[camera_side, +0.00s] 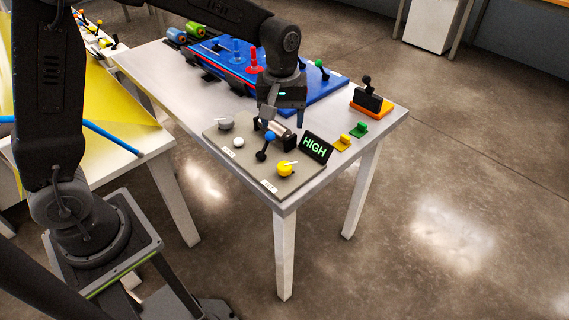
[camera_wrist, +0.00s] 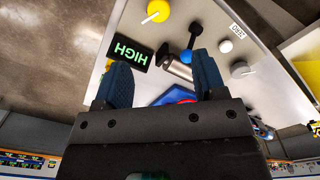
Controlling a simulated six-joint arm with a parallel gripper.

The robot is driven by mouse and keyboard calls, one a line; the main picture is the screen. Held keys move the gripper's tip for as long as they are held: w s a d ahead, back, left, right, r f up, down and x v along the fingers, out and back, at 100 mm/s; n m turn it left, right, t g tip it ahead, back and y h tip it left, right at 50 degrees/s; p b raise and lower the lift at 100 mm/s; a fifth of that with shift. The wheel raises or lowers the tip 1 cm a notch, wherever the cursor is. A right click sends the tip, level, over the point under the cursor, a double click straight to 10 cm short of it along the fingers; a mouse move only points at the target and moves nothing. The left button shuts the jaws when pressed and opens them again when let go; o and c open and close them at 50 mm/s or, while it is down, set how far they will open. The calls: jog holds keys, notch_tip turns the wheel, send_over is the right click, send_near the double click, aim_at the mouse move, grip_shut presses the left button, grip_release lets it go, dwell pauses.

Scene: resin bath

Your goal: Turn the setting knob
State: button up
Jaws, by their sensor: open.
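A grey panel (camera_side: 258,180) lies on the table's near corner. At its front is a yellow knob (camera_side: 286,169) with a white pointer; it also shows at the top of the wrist view (camera_wrist: 157,10). A black display (camera_side: 317,147) beside it reads HIGH in green. A grey knob (camera_side: 226,123) sits at the panel's back left. I cannot tell by label which is the setting knob. My gripper (camera_side: 284,115) is open and empty above the panel's back part, apart from both knobs. In the wrist view its two blue fingers (camera_wrist: 163,76) are spread.
A blue-balled lever (camera_side: 268,137), a white button (camera_side: 239,142) and a metal cylinder (camera_side: 281,129) share the panel. A blue board (camera_side: 321,98) with red and blue handles lies behind. Yellow (camera_side: 342,143) and green (camera_side: 358,130) pieces and an orange-based block (camera_side: 371,103) stand to the right.

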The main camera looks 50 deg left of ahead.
aim_at(284, 165)
jog(key=f, duration=1.4)
jog(key=shift+w+f, duration=0.25)
jog(key=c, duration=0.9)
